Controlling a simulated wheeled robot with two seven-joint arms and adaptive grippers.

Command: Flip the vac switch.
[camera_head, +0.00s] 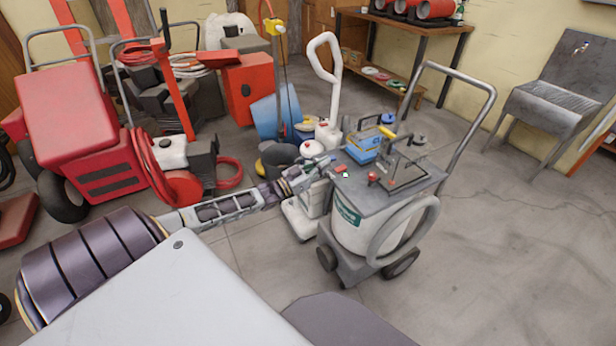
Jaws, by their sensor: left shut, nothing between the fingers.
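The vac (352,222) is a wheeled grey and white machine with a green label, a grey hose on its side and a tall grey push handle. Its grey top carries a small red part (341,168) near the left edge, with a tiny green spot beside it, and a red knob (373,178) farther right. I cannot tell for sure which of these is the switch. My left gripper (326,166) is shut and empty at the left edge of the vac's top, close to the small red part. Whether it touches is too small to tell. My right gripper is not in view.
A white upright cleaner (304,222) stands against the vac's left side. Red machines (75,110) crowd the left. A blue bin (275,108) stands behind. A metal sink (560,95) is at the right wall. The floor (500,260) to the right is clear.

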